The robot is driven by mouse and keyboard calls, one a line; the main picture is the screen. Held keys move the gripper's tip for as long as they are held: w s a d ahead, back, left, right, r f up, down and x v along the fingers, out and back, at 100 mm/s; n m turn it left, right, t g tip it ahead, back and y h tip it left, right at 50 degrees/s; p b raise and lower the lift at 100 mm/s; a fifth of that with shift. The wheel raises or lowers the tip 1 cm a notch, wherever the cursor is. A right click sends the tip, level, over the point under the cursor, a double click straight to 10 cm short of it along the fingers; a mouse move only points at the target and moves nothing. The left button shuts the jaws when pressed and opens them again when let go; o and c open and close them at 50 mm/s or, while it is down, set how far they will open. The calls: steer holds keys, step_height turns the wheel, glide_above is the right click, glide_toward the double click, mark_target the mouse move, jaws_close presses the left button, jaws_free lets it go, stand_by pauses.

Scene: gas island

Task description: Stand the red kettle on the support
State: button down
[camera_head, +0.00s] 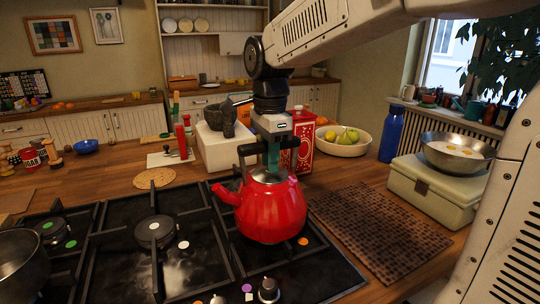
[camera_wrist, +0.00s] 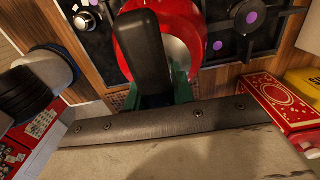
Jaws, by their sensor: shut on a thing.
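The red kettle (camera_head: 270,212) is upright over the right part of the black gas hob, its spout to the left. My gripper (camera_head: 272,160) comes down from above and is shut on the kettle's handle. In the wrist view the red kettle (camera_wrist: 194,40) lies beyond the dark handle, with green fingers (camera_wrist: 158,92) beside it. The black pan support (camera_head: 152,262) spans the hob, with burners and coloured discs between its bars. The kettle hides part of the support beneath it. I cannot tell whether its base touches the bars.
A metal pot (camera_head: 20,262) stands at the hob's left edge. A brown woven mat (camera_head: 378,232) lies right of the kettle. Behind are a red box (camera_head: 302,140), a white block (camera_head: 224,146) bearing a mortar, and a fruit bowl (camera_head: 344,146). A green case (camera_head: 432,190) carries a metal bowl.

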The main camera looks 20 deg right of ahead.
steer(key=c, duration=1.1)
jaws_free()
